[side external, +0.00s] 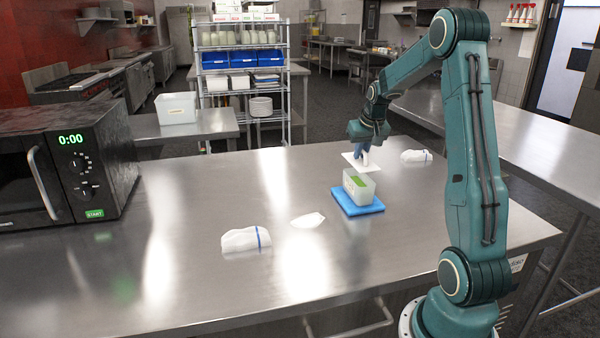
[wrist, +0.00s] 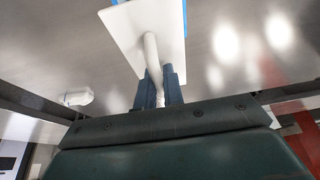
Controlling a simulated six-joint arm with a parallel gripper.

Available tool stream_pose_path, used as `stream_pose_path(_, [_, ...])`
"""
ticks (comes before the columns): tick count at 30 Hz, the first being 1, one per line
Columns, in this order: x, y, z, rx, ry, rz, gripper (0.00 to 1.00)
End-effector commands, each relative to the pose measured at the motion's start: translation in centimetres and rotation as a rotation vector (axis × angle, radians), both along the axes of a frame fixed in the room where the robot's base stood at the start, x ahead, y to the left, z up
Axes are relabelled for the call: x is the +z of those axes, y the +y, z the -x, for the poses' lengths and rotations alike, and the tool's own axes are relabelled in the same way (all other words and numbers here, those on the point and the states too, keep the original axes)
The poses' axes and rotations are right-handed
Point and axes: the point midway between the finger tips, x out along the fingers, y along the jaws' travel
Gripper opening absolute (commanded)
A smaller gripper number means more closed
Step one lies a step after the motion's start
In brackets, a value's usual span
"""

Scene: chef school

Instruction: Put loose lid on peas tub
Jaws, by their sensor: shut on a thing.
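The loose lid (side external: 357,161) is a flat white plate with a white handle. My gripper (side external: 364,155) is shut on that handle and holds the lid just above the peas tub. The lid also shows in the wrist view (wrist: 125,30), with its handle running down between my fingers (wrist: 160,85). The lid looks slightly tilted in the side view. The peas tub (side external: 360,188) is a small translucent container with a green label, standing on a blue mat (side external: 345,204). In the wrist view the lid hides the tub, and only a strip of blue shows at its edge.
A folded white cloth with a blue stripe (side external: 246,240) and a small white piece (side external: 307,220) lie to the left of the mat. Another white cloth (side external: 416,156) lies behind to the right. A black microwave (side external: 105,165) stands at the far left.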

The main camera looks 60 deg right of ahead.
Motion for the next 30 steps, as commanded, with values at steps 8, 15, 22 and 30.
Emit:
stream_pose_path(8, [-2.0,0.0,0.0,0.000,0.001,-0.001,0.00])
stream_pose_path(15, [-3.2,0.0,0.0,0.000,0.001,-0.001,0.00])
stream_pose_path(22, [-3.6,0.0,0.0,0.000,0.001,-0.001,0.00])
stream_pose_path(30, [-3.6,0.0,0.0,0.000,0.000,0.000,0.00])
